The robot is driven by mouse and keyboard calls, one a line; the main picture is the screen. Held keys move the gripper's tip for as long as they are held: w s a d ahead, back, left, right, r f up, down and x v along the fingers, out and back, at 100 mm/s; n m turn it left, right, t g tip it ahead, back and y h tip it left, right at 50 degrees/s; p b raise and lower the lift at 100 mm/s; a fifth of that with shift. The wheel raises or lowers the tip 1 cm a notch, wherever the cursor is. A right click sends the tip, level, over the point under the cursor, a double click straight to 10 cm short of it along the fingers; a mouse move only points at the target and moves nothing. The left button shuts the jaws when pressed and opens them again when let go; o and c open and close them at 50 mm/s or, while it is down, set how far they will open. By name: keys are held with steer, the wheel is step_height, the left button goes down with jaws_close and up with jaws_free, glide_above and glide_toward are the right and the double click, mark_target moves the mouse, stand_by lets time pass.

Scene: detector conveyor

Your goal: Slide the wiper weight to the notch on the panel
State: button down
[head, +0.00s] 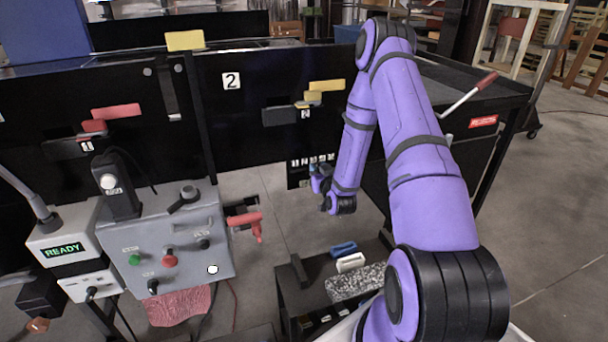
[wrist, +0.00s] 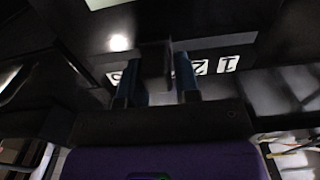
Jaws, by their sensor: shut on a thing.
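My gripper (head: 322,190) is at the end of the purple arm, low in front of the dark conveyor side, beside a small panel with white labels (head: 312,160). In the wrist view its two blue fingers (wrist: 157,85) are on either side of a dark block, the wiper weight (wrist: 155,60), and are shut on it. White number labels (wrist: 213,65) show on the dark panel just beyond the fingers; one is partly hidden by a finger. In the head view the weight is too small and dark to make out. I cannot make out the notch.
A grey control box (head: 180,240) with buttons and a READY display (head: 63,249) stand at left. A low dark cart (head: 295,300) with blue and white blocks is below the gripper. A black cabinet with a red-handled lever (head: 485,82) is at right. Floor between is open.

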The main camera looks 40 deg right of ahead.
steer(key=shift+s+d, duration=0.2)
steer(key=shift+d, duration=0.4)
steer(key=shift+s+d, duration=0.15)
steer(key=shift+d, duration=0.45)
steer(key=c, duration=1)
jaws_free()
steer(key=shift+o, duration=0.2)
steer(key=v, duration=1)
steer(key=shift+s, duration=0.4)
